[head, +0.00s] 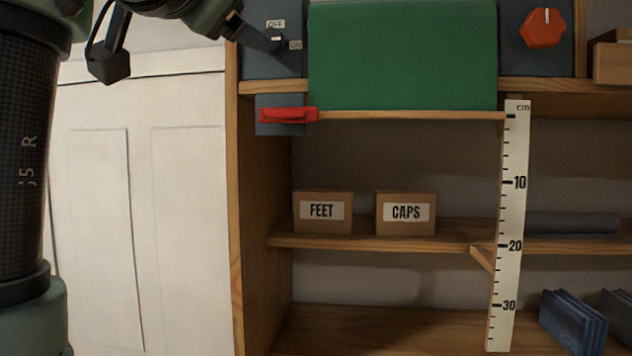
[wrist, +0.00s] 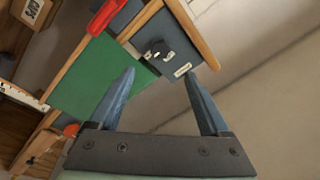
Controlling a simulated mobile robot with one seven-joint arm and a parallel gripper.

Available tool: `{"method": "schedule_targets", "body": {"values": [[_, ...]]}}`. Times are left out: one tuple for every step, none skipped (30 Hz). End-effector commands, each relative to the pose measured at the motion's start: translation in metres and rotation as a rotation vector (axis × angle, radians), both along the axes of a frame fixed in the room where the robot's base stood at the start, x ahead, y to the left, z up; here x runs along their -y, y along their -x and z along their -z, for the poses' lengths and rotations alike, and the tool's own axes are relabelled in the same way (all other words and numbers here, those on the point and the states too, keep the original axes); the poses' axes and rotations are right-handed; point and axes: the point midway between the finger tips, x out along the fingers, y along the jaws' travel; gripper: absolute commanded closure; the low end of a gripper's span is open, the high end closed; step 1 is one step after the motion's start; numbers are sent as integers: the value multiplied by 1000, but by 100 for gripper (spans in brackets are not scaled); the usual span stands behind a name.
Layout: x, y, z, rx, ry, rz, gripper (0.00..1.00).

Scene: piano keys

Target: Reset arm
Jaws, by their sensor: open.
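My gripper (wrist: 160,88) is open and empty in the wrist view, its two blue-grey fingers apart. In the head view the gripper (head: 268,40) is at the top left, in front of the dark switch panel (head: 262,66) with OFF and ON labels. The panel also shows beyond the fingers in the wrist view (wrist: 172,30). From the picture I cannot tell whether a finger touches the switch.
A wooden shelf unit (head: 236,200) holds a green panel (head: 400,55), a red handle (head: 288,115), a red knob (head: 543,28), a FEET box (head: 322,222) and a CAPS box (head: 405,224). A ruler (head: 507,215) hangs at the front. White doors (head: 140,220) stand at the left.

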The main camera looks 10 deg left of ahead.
Motion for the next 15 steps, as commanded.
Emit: {"method": "schedule_targets", "body": {"values": [[1, 0, 2, 2, 3, 1, 19], [2, -1, 6, 5, 8, 4, 19], [4, -2, 12, 14, 20, 9, 19], [7, -4, 19, 24, 32, 15, 19], [11, -5, 28, 36, 49, 20, 19], [17, -6, 41, 58, 77, 31, 19], [22, -7, 53, 77, 102, 40, 19], [27, -7, 66, 100, 132, 51, 19], [35, -6, 83, 132, 173, 66, 19], [42, -4, 97, 159, 206, 78, 19], [49, -2, 111, 183, 240, 90, 19], [57, 2, 127, 219, 284, 107, 19], [63, 6, 140, 243, 317, 119, 19], [69, 11, 152, 269, 349, 132, 19], [76, 19, 169, 303, 392, 148, 19]]}}
